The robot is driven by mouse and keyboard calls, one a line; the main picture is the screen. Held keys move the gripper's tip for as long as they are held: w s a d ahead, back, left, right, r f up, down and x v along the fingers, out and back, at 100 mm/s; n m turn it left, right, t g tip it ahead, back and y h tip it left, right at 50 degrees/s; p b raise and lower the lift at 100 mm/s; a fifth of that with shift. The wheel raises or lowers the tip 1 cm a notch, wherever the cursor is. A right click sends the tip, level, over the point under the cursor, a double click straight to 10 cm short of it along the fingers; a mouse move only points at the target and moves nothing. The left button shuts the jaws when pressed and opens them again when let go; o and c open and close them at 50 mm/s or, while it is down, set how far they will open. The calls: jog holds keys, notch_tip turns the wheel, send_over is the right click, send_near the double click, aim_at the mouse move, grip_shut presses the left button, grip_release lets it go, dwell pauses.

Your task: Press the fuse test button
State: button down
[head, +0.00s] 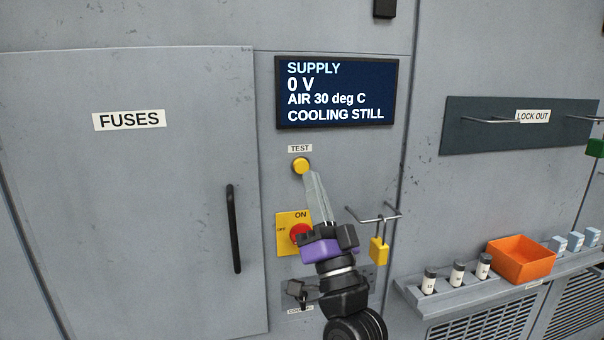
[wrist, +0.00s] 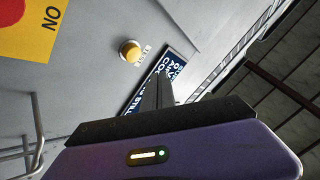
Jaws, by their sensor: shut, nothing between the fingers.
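The yellow round test button (head: 301,166) sits on the grey panel under a "TEST" label (head: 300,148) and below the dark display. The button also shows in the wrist view (wrist: 130,50), upper middle. My gripper (head: 310,176) is shut and empty, its fingers pointing up just below and right of the button in the head view. In the wrist view the fingertips (wrist: 158,84) are apart from the button in the picture. I cannot tell the gap in depth. The display (head: 336,92) reads "SUPPLY 0 V, AIR 30 deg C, COOLING STILL".
A red rotary switch (head: 299,234) on a yellow plate is partly behind my gripper. A yellow padlock (head: 379,250) hangs from a wire hook at right. The fuse door (head: 130,200) with a black handle (head: 234,228) is shut at left. A shelf at right holds an orange bin (head: 521,259).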

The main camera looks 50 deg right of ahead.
aim_at(301, 160)
jog(key=shift+w+d+b, duration=0.35)
jog(key=shift+w+d, duration=0.2)
jog(key=shift+w, duration=0.3)
jog(key=shift+w+d+b, duration=0.35)
jog(key=shift+w+d, duration=0.2)
jog(key=shift+w, duration=0.25)
jog(key=shift+w+d, duration=0.1)
dwell(0.8)
jog(key=shift+w+d+b, duration=0.15)
jog(key=shift+w+b, duration=0.1)
jog(key=shift+b, duration=0.05)
jog(key=shift+w+d+b, duration=0.35)
jog(key=shift+w, duration=0.15)
dwell(1.0)
dwell(0.3)
jog(key=shift+s+a+p, duration=0.45)
jog(key=shift+s+a, duration=0.15)
jog(key=shift+s, duration=0.25)
jog(key=shift+s+a+p, duration=0.7)
jog(key=shift+s, duration=0.35)
jog(key=shift+s+a+p, duration=0.65)
jog(key=shift+s+a, duration=0.05)
jog(key=shift+s, duration=0.35)
